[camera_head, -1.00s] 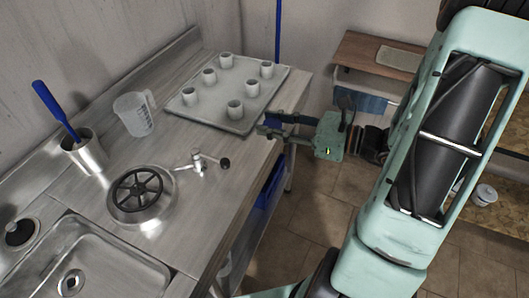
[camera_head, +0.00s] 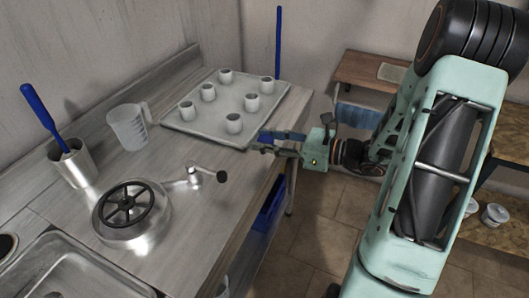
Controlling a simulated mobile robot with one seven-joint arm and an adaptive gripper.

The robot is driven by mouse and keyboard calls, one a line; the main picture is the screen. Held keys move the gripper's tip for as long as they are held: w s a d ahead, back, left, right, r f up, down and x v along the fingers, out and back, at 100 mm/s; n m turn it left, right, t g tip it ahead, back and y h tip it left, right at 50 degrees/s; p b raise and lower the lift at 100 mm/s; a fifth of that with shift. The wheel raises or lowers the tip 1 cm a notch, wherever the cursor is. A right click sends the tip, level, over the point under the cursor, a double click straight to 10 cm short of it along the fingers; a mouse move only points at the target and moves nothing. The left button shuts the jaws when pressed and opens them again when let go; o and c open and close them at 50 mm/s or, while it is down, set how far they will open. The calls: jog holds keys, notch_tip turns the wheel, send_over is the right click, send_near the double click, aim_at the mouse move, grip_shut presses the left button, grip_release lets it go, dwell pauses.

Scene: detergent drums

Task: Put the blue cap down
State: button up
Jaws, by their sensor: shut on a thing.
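My gripper (camera_head: 262,141) is at the right edge of the steel counter (camera_head: 190,240), close to the near right corner of the tray. Its two dark fingers point left. They are shut on a small blue thing, the blue cap (camera_head: 267,138), of which only a little shows between the fingers. The fingers hide much of it. I cannot tell whether it touches the counter edge or is held above it.
A tray (camera_head: 263,121) with several white cups stands at the back. On the counter are a clear jug (camera_head: 127,128), a steel cup with a blue-handled tool (camera_head: 74,165), a round lid with a black wheel (camera_head: 128,207) and a small crank (camera_head: 197,176). A blue bin (camera_head: 268,207) sits below.

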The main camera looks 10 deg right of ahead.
jog(key=w+f, duration=0.2)
jog(key=f, duration=0.1)
jog(key=shift+w+d+f, duration=0.15)
jog(key=shift+w, duration=0.2)
jog(key=shift+f+b, duration=0.4)
jog(key=shift+f, duration=1)
jog(key=shift+f, duration=0.1)
jog(key=shift+f, duration=0.15)
jog(key=o, duration=0.7)
jog(key=shift+s, duration=0.1)
